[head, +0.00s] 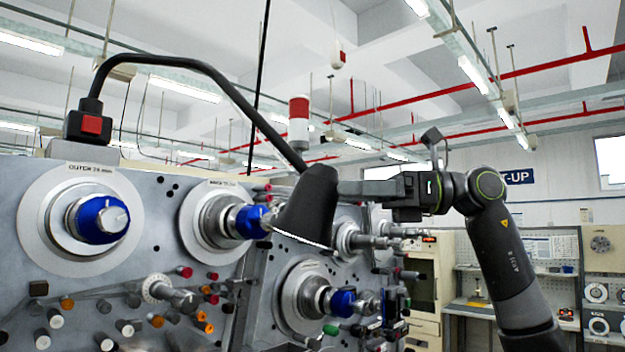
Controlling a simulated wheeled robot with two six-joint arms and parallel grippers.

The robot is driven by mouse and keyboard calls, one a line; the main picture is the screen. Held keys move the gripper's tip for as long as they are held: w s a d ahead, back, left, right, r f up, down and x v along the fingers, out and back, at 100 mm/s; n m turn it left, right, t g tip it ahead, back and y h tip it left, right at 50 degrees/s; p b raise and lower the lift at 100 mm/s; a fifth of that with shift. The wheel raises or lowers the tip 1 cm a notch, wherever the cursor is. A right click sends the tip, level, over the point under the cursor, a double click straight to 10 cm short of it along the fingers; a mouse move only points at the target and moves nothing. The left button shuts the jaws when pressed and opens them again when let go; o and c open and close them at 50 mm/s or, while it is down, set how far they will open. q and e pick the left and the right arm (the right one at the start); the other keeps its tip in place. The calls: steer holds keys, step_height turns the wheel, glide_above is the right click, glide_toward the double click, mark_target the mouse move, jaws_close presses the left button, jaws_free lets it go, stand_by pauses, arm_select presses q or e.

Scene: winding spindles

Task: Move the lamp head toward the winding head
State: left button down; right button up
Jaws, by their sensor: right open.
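The lamp head (308,208) is a black cone hanging at the end of a black curved lamp arm (190,62) in front of the machine. Its wide lower rim faces down, with a bright edge. My right gripper (346,188) reaches in from the right, level with the upper part of the lamp head. Its jaws are open, and its tips meet the lamp head's right side in the picture; I cannot tell if they touch. I cannot tell for sure which spindle is the winding head. A spindle with a blue collar (343,302) sits below the lamp head. My left gripper is not in view.
The grey machine panel (150,250) carries several spindles, including a blue-hubbed one (101,220) at left and another (247,222) just left of the lamp head. Small rollers and pegs stick out below. Shelving (520,285) stands behind at right.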

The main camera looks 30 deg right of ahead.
mark_target(313, 192)
steer(key=p+x, duration=0.1)
steer(key=x, duration=0.3)
steer(key=shift+w+a+r+p, duration=0.1)
steer(key=shift+w+a+p, duration=0.1)
steer(key=shift+w+p, duration=0.1)
steer(key=shift+w+a, duration=0.2)
steer(key=shift+a, duration=0.5)
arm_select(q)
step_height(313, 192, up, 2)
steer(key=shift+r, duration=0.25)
arm_select(e)
steer(key=shift+d, duration=0.1)
steer(key=shift+c, duration=0.4)
